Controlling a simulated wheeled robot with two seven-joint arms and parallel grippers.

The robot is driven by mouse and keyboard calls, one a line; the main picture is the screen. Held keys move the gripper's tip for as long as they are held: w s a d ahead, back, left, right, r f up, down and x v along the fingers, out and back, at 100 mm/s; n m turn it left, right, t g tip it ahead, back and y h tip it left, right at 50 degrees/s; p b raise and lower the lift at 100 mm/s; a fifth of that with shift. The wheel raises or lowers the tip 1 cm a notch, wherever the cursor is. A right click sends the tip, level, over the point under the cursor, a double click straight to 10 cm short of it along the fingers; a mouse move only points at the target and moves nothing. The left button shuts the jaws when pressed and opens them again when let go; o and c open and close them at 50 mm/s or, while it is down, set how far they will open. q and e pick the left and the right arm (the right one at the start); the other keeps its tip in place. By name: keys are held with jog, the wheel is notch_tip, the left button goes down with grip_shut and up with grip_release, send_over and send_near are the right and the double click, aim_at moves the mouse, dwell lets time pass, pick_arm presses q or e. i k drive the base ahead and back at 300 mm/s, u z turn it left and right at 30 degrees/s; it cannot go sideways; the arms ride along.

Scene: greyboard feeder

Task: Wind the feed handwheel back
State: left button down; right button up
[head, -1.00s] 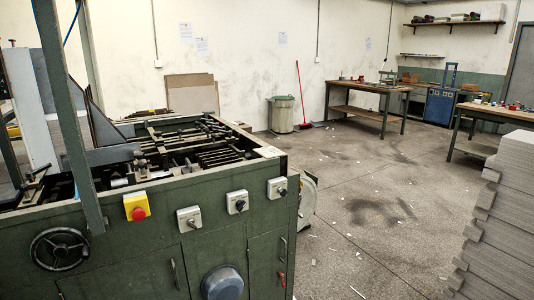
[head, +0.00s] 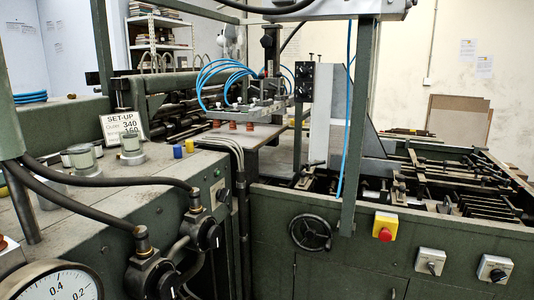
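A dark, spoked handwheel (head: 310,233) is on the green front panel of the feeder, right of the middle of the head view. It sits left of and a little below a yellow box with a red button (head: 385,226). Nothing touches the handwheel. Neither of my grippers shows in the head view. A smaller hand crank or knob (head: 308,171) shows above the handwheel, among the feeder's top parts.
Two rotary switches (head: 430,262) (head: 495,268) sit right of the red button. A green cabinet (head: 80,225) with black hoses and a pressure gauge (head: 55,284) fills the left foreground. A green upright post (head: 358,120) rises beside the handwheel.

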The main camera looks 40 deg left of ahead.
aim_at(310, 234)
jog(key=u, duration=0.8)
